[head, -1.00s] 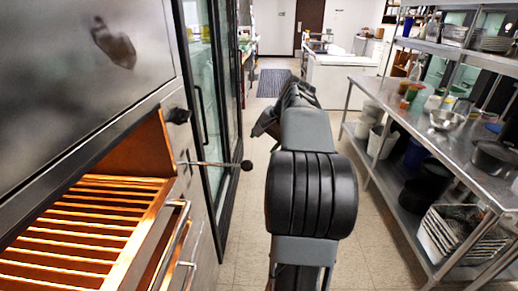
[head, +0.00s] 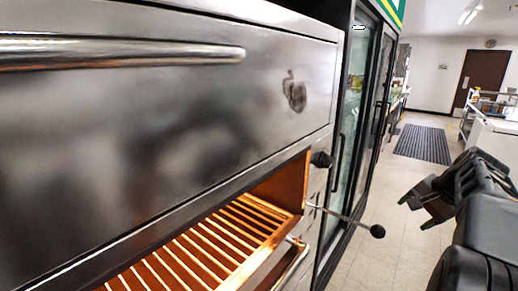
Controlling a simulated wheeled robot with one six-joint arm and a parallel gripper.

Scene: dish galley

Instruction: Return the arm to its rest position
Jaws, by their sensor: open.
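My arm is at the right edge of the head view, a dark, bulky shape cut off by the frame. My gripper (head: 414,212) sticks out to the left from the arm's far end, over the aisle floor.
A steel oven (head: 150,110) with a glowing orange rack (head: 215,245) fills the left. Its handle (head: 298,262) and lever jut into the aisle. Beyond are glass-door coolers (head: 352,110), a striped floor mat (head: 423,142) and a brown door (head: 482,78). The tiled floor (head: 385,235) between is clear.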

